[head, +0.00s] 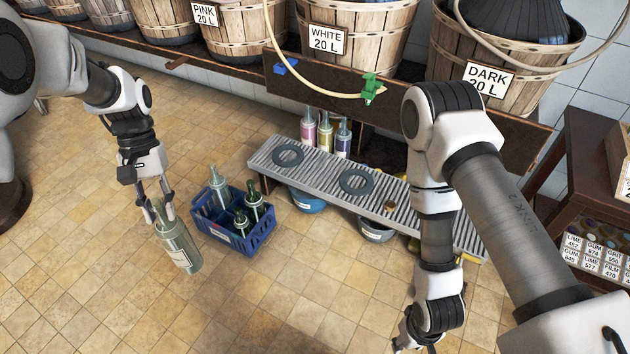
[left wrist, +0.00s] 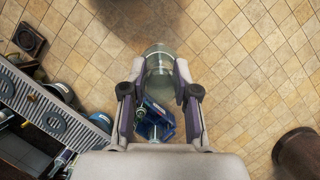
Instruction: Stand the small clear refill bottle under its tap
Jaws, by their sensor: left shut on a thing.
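My left gripper (head: 160,205) is shut on a pale, see-through bottle (head: 178,247) with a label, holding it tilted over the floor, left of the blue crate. In the left wrist view the bottle (left wrist: 158,68) sits between the fingers (left wrist: 158,95). A green tap (head: 370,88) on a pale hose hangs at the wooden rail below the WHITE 20 L basket (head: 340,62). Below it, the slatted bench (head: 322,168) bears two dark rings (head: 288,152) (head: 356,182), both empty. My right gripper (head: 408,343) is at the bottom edge, mostly cut off.
The blue crate (head: 213,234) on the floor holds a pale bottle (head: 220,186) and green bottles (head: 254,198). Coloured bottles (head: 308,130) stand behind the bench; bowls (head: 375,231) sit under it. A blue fitting (head: 285,66) is on the rail.

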